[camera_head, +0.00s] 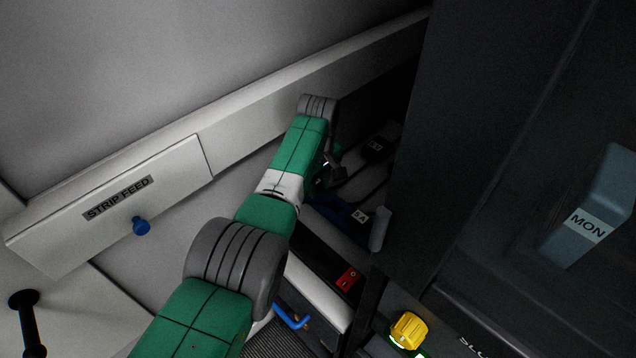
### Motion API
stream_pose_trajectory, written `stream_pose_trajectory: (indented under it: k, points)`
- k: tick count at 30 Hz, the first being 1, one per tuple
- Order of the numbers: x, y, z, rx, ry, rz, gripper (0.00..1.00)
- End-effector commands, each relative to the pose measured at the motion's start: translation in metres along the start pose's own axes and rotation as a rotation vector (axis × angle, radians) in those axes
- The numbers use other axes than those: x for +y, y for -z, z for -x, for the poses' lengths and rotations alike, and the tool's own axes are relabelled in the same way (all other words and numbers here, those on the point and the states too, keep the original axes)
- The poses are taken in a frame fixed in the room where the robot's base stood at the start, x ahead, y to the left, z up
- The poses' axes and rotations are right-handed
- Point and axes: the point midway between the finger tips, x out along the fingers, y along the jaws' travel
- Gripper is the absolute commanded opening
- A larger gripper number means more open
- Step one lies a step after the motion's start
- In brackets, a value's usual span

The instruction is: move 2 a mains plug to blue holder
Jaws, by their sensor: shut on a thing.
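My gripper (331,168) is small and dark at the far end of my green arm, in the shadowed recess in the middle of the view. It is shut on a dark thing that looks like a mains plug, but the arm and shadow hide most of it. A blue holder (338,209) lies just below the gripper, partly hidden behind my arm. A black plug-like piece (376,147) with a dark cable is to the right of the gripper, apart from it.
A dark cabinet wall (455,130) stands close on the right. A grey cylinder (379,229) is beside the blue holder. A red switch (348,278) and a yellow knob (409,329) are nearer. A white drawer (110,205) marked STRIP FEED is at left.

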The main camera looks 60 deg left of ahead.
Motion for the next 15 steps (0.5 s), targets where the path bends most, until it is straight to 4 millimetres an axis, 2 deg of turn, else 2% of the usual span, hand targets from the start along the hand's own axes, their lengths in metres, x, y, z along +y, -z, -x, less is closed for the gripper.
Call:
stream_pose_trajectory:
  k: [14, 15]
  points:
    - [0.0001, 0.0001, -0.0025, 0.001, 0.000, 0.000, 0.05]
    - [0.0001, 0.0001, -0.0025, 0.001, 0.000, 0.000, 0.33]
